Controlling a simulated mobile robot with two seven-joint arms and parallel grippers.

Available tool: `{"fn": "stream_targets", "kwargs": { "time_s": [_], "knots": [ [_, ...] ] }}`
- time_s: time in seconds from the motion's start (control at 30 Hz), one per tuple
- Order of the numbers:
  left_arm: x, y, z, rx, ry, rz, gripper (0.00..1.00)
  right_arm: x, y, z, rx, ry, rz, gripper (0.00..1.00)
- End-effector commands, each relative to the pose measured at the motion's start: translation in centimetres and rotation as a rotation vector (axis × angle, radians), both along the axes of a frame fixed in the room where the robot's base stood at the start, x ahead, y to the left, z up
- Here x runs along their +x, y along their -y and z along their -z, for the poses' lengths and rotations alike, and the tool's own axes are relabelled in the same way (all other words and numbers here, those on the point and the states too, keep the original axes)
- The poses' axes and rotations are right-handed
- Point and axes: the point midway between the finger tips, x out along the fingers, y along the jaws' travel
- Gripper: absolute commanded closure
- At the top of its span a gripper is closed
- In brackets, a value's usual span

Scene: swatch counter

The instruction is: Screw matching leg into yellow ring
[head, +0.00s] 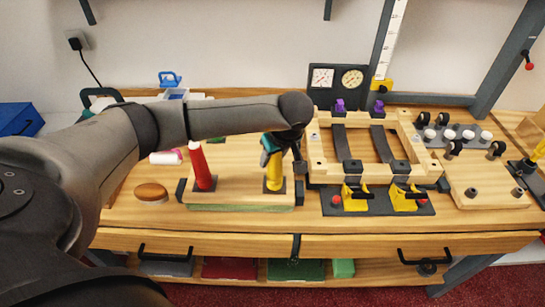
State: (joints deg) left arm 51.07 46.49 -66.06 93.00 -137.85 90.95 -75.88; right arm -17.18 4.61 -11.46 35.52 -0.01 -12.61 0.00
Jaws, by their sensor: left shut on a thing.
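A yellow leg (274,178) stands upright on a dark square plate on the wooden board (235,196). My left arm reaches in from the left, and my left gripper (272,146) is shut on the top of the yellow leg from above. A red leg (201,167) stands upright on another dark plate, to the left on the same board. A yellow ring cannot be made out at the foot of the yellow leg, so I cannot tell how it is seated. My right gripper is not in view.
A wooden frame (313,152) with dark straps stands just right of the gripper, with yellow clamps (355,198) in front. A round brown-topped object (151,193) lies left of the board. Two gauges (338,79) stand behind. The counter's front edge (330,232) is mostly clear.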

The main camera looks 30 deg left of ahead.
Motion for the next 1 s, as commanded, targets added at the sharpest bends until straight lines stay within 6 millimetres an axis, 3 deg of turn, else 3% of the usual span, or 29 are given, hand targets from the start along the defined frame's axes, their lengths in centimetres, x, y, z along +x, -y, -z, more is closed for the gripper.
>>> {"fn": "stream_targets", "kwargs": {
  "time_s": [0.13,0.5,1.0],
  "knots": [
    [0.0,0.0,0.0,0.001,0.003,0.081,1.00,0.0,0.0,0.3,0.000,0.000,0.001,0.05],
    [0.2,0.5,0.2,0.000,0.001,0.565,1.00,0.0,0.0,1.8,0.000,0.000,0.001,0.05],
    [0.3,1.1,0.2,-0.005,-0.002,1.072,1.00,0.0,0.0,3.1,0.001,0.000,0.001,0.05]
  ]
}}
